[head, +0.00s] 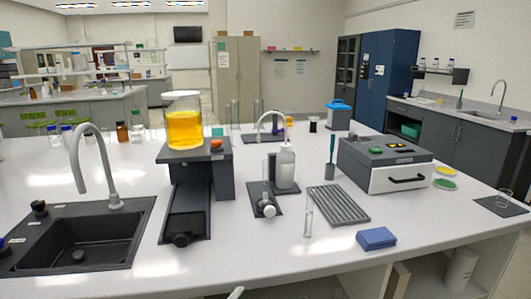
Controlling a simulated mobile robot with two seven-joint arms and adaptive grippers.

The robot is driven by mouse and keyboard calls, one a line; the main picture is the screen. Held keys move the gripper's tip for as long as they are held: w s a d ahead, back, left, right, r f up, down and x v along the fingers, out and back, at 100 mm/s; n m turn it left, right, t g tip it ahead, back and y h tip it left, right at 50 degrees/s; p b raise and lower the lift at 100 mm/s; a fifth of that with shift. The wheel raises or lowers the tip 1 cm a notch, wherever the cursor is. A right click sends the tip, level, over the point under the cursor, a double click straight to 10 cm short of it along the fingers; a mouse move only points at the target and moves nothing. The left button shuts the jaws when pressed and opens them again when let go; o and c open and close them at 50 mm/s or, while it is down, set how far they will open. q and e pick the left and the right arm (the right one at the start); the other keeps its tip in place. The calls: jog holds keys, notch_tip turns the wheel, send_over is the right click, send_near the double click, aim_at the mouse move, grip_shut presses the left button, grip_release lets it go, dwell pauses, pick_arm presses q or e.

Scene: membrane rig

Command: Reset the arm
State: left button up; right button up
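Neither of my grippers can be made out in the head view. A small pale piece (236,293) shows at the bottom edge, too little to identify. On the white bench (340,275), a jar of yellow-orange liquid (184,128) with a white lid stands on a dark grey stand (207,160) with an orange-red knob (216,144). A dark sloped unit (187,212) extends in front of it. To its right, a white bottle (285,167) stands upright on a dark base. A dark tray with a white round part (266,208) lies in front of it.
A sink (85,240) with a tall tap is at left. The front middle of the bench is clear.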

pick_arm(q)
jog(key=s+a+f+n+g+y, duration=0.2)
jog(key=s+a+f, duration=0.3)
jog(key=f, duration=0.3)
jog(key=s+a+f+n+g+y, duration=0.2)
jog(key=s+a+f+n, duration=0.3)
jog(key=s+f, duration=0.2)
jog(key=s+a+f+n+g+y, duration=0.2)
jog(key=s+a+f+n+y, duration=0.1)
jog(key=f, duration=0.8)
jog(key=s+a+n, duration=0.1)
jog(key=s+a, duration=0.1)
jog(key=s, duration=0.1)
jog(key=shift+f+g, duration=0.2)
jog(key=shift+g, duration=0.2)
